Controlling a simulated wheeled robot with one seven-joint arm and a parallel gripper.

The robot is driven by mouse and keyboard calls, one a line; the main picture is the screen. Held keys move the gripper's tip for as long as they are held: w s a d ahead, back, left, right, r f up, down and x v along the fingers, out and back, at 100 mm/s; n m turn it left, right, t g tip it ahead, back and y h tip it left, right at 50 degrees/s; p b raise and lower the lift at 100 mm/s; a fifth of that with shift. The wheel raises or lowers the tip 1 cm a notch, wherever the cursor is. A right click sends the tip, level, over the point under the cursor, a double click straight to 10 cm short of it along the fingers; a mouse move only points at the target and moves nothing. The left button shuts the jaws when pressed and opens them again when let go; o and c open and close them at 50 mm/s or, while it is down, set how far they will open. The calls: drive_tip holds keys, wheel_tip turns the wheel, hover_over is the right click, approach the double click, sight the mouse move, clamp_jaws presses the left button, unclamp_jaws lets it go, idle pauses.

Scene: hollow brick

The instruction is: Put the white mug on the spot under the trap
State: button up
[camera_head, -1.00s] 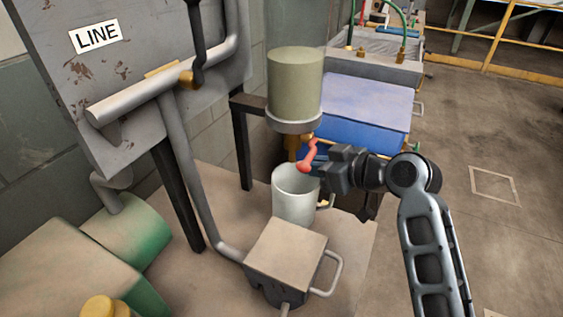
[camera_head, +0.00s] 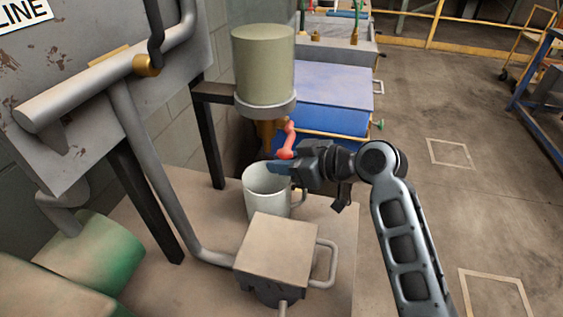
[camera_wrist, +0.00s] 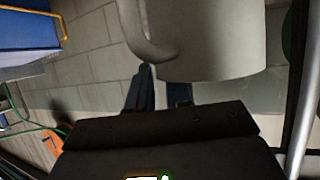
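The white mug (camera_head: 262,205) stands upright on the bench with its handle to the right. It is below the trap, a capped cylinder (camera_head: 264,80) with a brass drain and a red lever (camera_head: 287,143). My gripper (camera_head: 278,168) comes in from the right, with its fingertips at the mug's rim, just below the lever. In the wrist view the mug (camera_wrist: 215,45) fills the top, handle at left. My fingers (camera_wrist: 162,92) show a small gap by its edge; the right tip is hidden by the mug. Whether they pinch it is unclear. The spot itself is not visible.
A square block with a side handle (camera_head: 275,248) stands close in front of the mug. A grey pipe (camera_head: 150,180) runs down at the left, beside dark posts. A blue cabinet (camera_head: 325,118) is behind. Open floor lies to the right.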

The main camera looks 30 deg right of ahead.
drive_tip(key=o, duration=0.3)
drive_tip(key=b+v, duration=0.1)
drive_tip(key=v, duration=1.1)
drive_tip(key=shift+s+a+f, duration=0.1)
drive_tip(key=s+a+f+m+h, duration=0.1)
drive_tip(key=s+f+m+h, duration=0.1)
drive_tip(key=s+f, duration=0.2)
drive_tip(key=s+a+f+m+h, duration=0.1)
drive_tip(key=s+f+m+h, duration=0.1)
drive_tip(key=s+f, duration=0.2)
drive_tip(key=s+a+f+m+t+h, duration=0.1)
drive_tip(key=s+f+m, duration=0.1)
drive_tip(key=s+f, duration=0.2)
drive_tip(key=shift+s+a+h, duration=0.15)
drive_tip(key=shift+s+h, duration=0.05)
drive_tip(key=shift+s, duration=0.25)
drive_tip(key=shift+s+a+h, duration=0.2)
drive_tip(key=shift+s, duration=0.3)
drive_tip(key=s+a+r+t, duration=0.1)
drive_tip(key=s+a+r, duration=0.1)
drive_tip(key=s, duration=0.7)
drive_tip(key=s+a+r+t, duration=0.1)
drive_tip(key=s+a+r, duration=0.1)
drive_tip(key=s+r, duration=0.3)
drive_tip(key=s, duration=0.4)
